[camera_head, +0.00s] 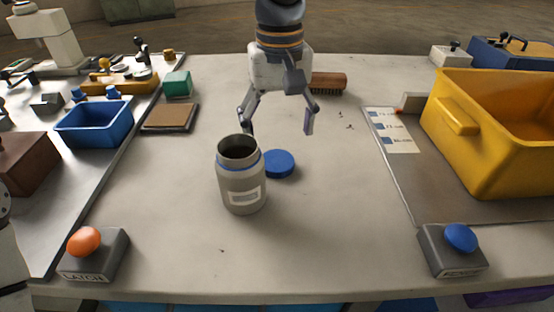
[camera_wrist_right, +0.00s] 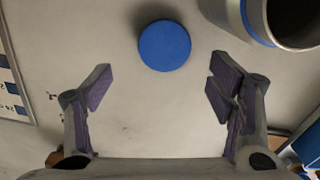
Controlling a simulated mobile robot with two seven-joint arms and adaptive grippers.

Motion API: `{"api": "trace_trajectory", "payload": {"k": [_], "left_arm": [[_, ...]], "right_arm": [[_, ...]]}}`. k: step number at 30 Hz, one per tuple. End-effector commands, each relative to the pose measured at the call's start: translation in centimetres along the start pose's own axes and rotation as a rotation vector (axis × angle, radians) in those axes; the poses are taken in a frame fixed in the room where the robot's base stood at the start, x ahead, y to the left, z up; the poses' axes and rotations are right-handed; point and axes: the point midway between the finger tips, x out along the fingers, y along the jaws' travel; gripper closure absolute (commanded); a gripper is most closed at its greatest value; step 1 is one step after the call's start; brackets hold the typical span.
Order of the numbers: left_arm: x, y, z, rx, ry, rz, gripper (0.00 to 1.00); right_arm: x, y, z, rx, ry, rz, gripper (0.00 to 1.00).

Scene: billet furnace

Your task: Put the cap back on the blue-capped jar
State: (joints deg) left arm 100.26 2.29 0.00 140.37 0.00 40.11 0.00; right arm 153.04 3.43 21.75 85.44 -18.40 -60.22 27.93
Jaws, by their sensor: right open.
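The jar (camera_head: 240,187) stands upright and open-topped near the middle of the table, grey with a blue ring below its mouth and a white label. Its blue cap (camera_head: 279,163) lies flat on the table, just right of the jar. My right gripper (camera_head: 278,130) is open and empty, above the table behind the cap. In the right wrist view the cap (camera_wrist_right: 164,46) lies beyond the open fingertips (camera_wrist_right: 158,80), between their lines, and the jar (camera_wrist_right: 275,20) is at the upper right, partly cut off. My left gripper is not in view.
A yellow bin (camera_head: 487,170) stands at the right, a blue tray (camera_head: 94,126) at the left. A brush (camera_head: 328,83) lies behind the gripper. An orange button box (camera_head: 93,256) and a blue button box (camera_head: 452,251) sit at the front edge. The table around the cap is mostly clear.

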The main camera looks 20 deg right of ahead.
Motion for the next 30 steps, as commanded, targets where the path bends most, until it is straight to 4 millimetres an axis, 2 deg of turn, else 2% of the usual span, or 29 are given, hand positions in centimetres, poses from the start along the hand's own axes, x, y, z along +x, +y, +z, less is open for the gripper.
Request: {"api": "trace_trajectory", "payload": {"k": [5, 11, 15, 26, 30], "left_arm": [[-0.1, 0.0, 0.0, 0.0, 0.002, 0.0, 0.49], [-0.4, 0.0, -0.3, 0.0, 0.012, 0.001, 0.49], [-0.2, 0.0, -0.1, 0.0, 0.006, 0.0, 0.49], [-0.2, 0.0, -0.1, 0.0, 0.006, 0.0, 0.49], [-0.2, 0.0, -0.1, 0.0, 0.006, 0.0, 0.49]], "right_arm": [[0.2, 0.0, 0.1, 0.0, -0.001, 0.0, 0.24], [3.2, -0.6, 0.9, -0.001, -0.002, 0.0, 0.24], [4.9, -0.6, 0.8, 0.0, -0.001, 0.0, 0.24], [5.1, -0.6, 0.8, 0.0, 0.002, 0.0, 0.24], [5.1, -0.6, 0.8, 0.0, 0.002, 0.0, 0.53]]}}
